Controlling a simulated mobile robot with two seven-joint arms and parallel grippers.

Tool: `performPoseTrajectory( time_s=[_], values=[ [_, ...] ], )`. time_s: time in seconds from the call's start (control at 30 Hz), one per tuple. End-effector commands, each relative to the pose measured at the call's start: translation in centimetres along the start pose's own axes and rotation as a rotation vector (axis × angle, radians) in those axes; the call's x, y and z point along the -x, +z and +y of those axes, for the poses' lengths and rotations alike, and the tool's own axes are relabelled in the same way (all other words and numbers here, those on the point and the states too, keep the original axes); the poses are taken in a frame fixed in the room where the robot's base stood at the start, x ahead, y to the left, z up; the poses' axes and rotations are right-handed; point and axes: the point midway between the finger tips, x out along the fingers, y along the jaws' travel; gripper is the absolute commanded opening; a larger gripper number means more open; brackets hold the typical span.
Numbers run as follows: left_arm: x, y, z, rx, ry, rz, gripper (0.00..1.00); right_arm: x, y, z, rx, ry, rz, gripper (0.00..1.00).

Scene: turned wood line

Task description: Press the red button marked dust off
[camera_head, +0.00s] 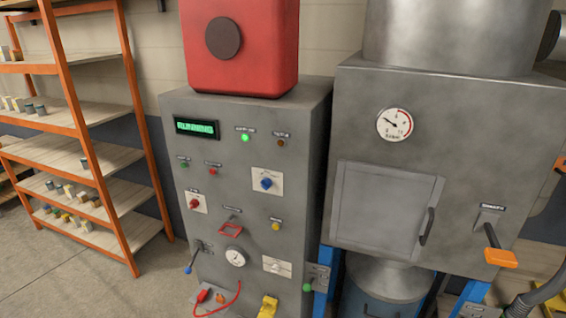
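A grey control cabinet (320,108) stands in the middle of the head view. A small red button (213,171) sits on its front, upper left, under a small dark label too blurred to read. A green button (184,164) is just left of it. A red knob or switch (194,204) on a white plate is lower left. I cannot tell from the labels which red control is marked dust off. Nothing covers the red button. Neither of my grippers is in view.
A green-lit display (197,127) and a lit green lamp (245,137) are above. A blue knob (266,183), a red-framed part (231,230) and a gauge (235,257) share the panel. A grey machine (460,130) stands right, orange shelving (130,110) left. Open floor lies front left.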

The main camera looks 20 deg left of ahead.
Motion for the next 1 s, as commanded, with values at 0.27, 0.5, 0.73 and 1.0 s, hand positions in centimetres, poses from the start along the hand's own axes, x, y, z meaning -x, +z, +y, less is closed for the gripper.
performPoseTrajectory(
  time_s=[0.27, 0.5, 0.73, 1.0],
  values=[
    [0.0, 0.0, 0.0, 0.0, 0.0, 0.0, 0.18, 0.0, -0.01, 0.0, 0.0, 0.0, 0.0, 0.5],
    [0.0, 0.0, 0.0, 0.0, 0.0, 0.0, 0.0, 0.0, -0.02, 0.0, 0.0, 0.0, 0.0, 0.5],
    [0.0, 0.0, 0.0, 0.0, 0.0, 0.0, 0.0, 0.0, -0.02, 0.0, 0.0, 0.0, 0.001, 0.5],
    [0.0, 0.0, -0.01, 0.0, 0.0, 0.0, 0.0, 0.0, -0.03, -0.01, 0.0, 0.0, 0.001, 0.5]
  ],
)
